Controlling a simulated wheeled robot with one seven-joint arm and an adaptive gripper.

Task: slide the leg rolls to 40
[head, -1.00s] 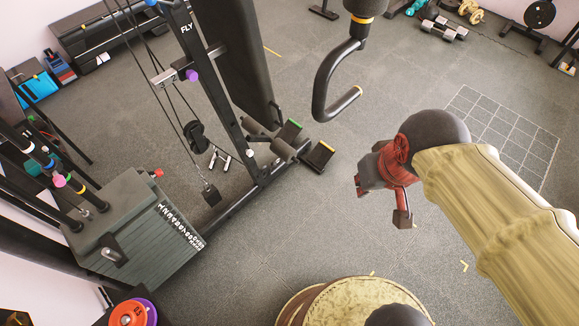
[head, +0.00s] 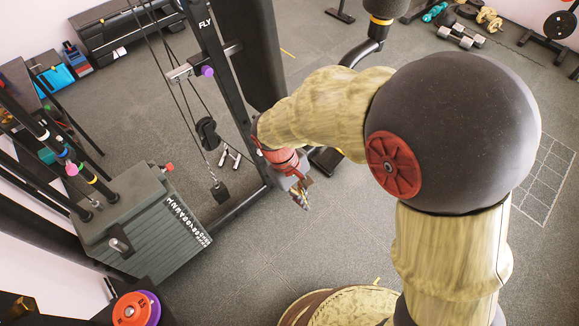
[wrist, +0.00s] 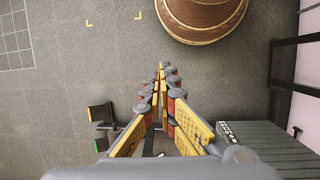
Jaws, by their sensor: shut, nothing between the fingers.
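My gripper (head: 302,200) is shut and empty, pointing down in front of the machine's base in the head view. In the wrist view its fingers (wrist: 162,70) meet in the middle, above bare floor. The leg rolls are hidden behind my arm in the head view, and I cannot pick them out surely in the wrist view. A black plate (head: 326,160) at the machine's foot shows just past my gripper. In the wrist view, dark plates with yellow and green edges (wrist: 101,113) lie left of the fingers. No 40 mark is readable.
A grey weight stack (head: 150,235) with white numbers stands at left, and on the right in the wrist view (wrist: 260,145). A round wooden stand (head: 350,305) is at the bottom. Floor between is clear.

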